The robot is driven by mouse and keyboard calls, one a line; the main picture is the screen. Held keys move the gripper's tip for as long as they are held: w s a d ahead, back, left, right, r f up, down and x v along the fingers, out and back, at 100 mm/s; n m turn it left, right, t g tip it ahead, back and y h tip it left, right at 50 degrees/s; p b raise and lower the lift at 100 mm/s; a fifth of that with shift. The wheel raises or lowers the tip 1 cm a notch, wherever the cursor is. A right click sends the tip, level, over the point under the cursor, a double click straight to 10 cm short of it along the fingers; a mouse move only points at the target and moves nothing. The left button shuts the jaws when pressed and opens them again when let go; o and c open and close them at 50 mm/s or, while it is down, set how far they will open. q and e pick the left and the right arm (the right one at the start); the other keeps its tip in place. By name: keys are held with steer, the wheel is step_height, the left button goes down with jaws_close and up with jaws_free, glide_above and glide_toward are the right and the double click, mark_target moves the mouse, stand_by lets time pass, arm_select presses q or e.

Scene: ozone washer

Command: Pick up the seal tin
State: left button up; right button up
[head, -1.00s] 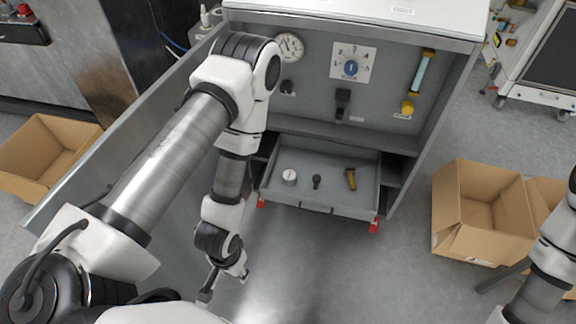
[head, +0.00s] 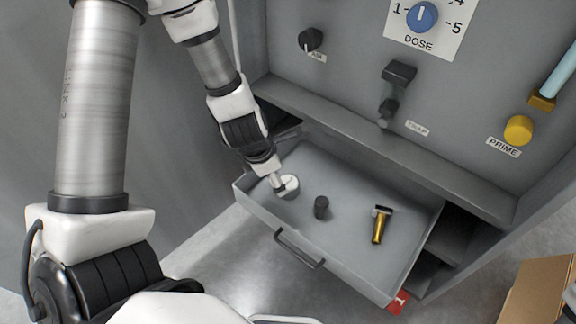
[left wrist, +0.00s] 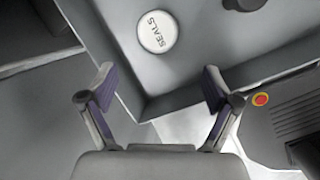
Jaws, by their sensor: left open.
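The seal tin (head: 290,187) is a small round white tin standing in the left part of the open grey drawer (head: 345,200). In the left wrist view the tin (left wrist: 157,32) shows its white lid lettered SEALS, near the drawer's corner. My left gripper (head: 277,182) is right at the tin in the head view and covers part of it. In the left wrist view its two fingers (left wrist: 158,86) are spread apart and empty, with the tin beyond the fingertips, not between them. My right gripper is out of view.
A dark knob (head: 321,207) and a brass-coloured part with a black top (head: 379,225) lie in the drawer to the tin's right. The cabinet panel with its blue dose dial (head: 422,17) rises behind. A cardboard box (head: 540,290) stands at lower right.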

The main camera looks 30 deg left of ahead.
mark_target(287, 183)
arm_select(q)
steer(key=f+n, duration=0.1)
steer(key=w+f+n+b, duration=0.1)
steer(key=shift+w+f+n+b, duration=0.15)
steer(key=shift+n+b, duration=0.15)
steer(key=shift+n, duration=0.1)
steer(key=shift+w+d+n+t+h+b, duration=0.2)
steer(key=shift+n+t+h+b, duration=0.15)
steer(key=shift+n, duration=0.55)
steer(key=b+x, duration=0.6)
steer(key=shift+a+f, duration=0.2)
steer(key=shift+f, duration=0.25)
steer(key=shift+w+f, duration=0.1)
steer(key=shift+w, duration=0.05)
steer(key=shift+r, duration=0.2)
steer(key=c, duration=1.3)
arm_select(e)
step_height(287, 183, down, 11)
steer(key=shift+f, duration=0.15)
